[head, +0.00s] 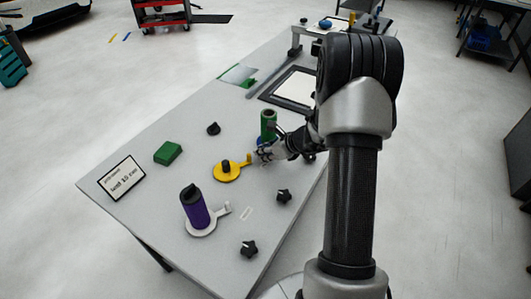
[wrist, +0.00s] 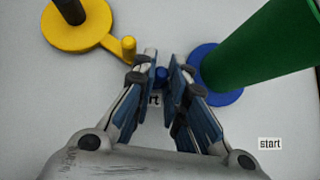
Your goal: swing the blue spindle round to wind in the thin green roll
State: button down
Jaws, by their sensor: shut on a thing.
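The green roll (head: 268,124) stands upright on the blue spindle, near the right edge of the table. In the wrist view the green roll (wrist: 262,48) rises at the upper right from the blue spindle's round base (wrist: 222,97). A short blue peg, the spindle's handle (wrist: 161,75), stands left of the base between my fingertips. My gripper (wrist: 161,72) is shut on this handle. In the head view my gripper (head: 264,153) is low over the table, just in front of the green roll, and hides most of the blue spindle.
A yellow spindle (head: 226,174) with a black post is close left of my gripper. Nearer stands a purple roll (head: 194,208) on a white spindle. Black knobs (head: 249,248), a green block (head: 168,152) and a sign (head: 121,178) are on the table. A "start" label (wrist: 270,143) lies nearby.

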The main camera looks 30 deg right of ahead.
jog(key=shift+w+a, duration=0.15)
jog(key=shift+w, duration=0.05)
jog(key=c, duration=2.1)
grip_release()
jog(key=o, duration=0.5)
jog(key=shift+w+a+f, duration=0.1)
jog(key=shift+w+f, duration=0.05)
jog(key=shift+w, duration=0.2)
jog(key=shift+s, duration=0.1)
jog(key=shift+v, duration=4)
